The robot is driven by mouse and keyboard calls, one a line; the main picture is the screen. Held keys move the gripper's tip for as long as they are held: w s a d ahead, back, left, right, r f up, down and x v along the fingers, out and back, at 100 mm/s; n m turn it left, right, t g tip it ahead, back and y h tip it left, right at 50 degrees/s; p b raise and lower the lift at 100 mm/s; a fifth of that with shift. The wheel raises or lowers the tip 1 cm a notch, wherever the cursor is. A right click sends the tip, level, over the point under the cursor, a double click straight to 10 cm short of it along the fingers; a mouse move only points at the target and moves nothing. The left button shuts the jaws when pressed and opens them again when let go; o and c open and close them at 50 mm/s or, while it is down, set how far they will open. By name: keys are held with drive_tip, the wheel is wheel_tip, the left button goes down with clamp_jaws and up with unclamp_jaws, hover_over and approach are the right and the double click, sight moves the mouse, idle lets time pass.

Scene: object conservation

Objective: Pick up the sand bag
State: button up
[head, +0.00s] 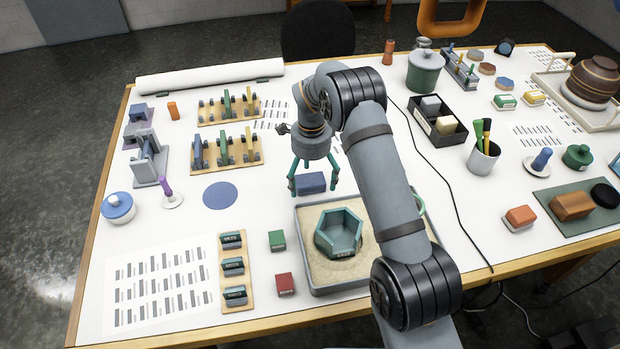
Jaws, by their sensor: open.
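A small dark blue block-shaped item (311,183) lies on the white table, just behind the sand tray; it may be the sand bag, but I cannot tell for sure. My gripper (313,189) points down at it, with its green fingers open, one to the left and one to the right of the blue item. I cannot tell whether the fingers touch it. Similar small items, a green one (277,240) and a red one (285,284), lie left of the tray.
A sand tray (305,270) with a green hexagonal bowl (339,233) stands in front of my gripper, partly hidden by my arm. A blue round disc (220,195) lies to the left. Wooden racks (228,167) stand behind it. A black cable (440,180) crosses the table at right.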

drive_tip(key=shift+f, duration=0.9)
drive_tip(key=c, duration=1.5)
